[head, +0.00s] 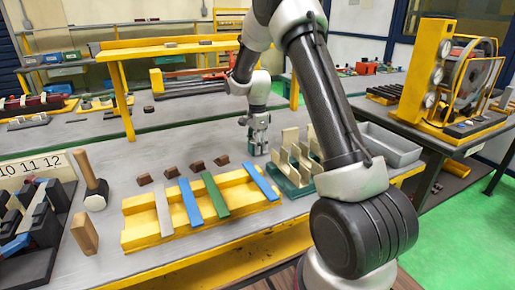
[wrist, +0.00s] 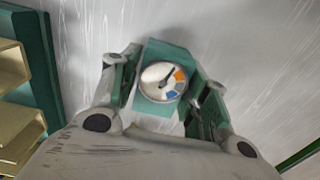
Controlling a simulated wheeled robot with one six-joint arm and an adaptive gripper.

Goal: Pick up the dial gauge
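The dial gauge (wrist: 163,82) is a green block with a round white dial that has orange and blue sectors and a dark needle. In the wrist view it lies between the two fingers of my gripper (wrist: 167,90), with a finger close along each side. I cannot tell whether the fingers press on it. In the head view my gripper (head: 258,130) points down at the grey table, just left of the green rack. The gauge there is small and mostly hidden by the fingers.
A green rack with upright beige plates (head: 294,160) stands close right of my gripper. A yellow tray (head: 145,232) with coloured bars lies in front, with several brown blocks (head: 197,166) behind it. A grey bin (head: 390,146) is farther right. A mallet (head: 92,185) stands left.

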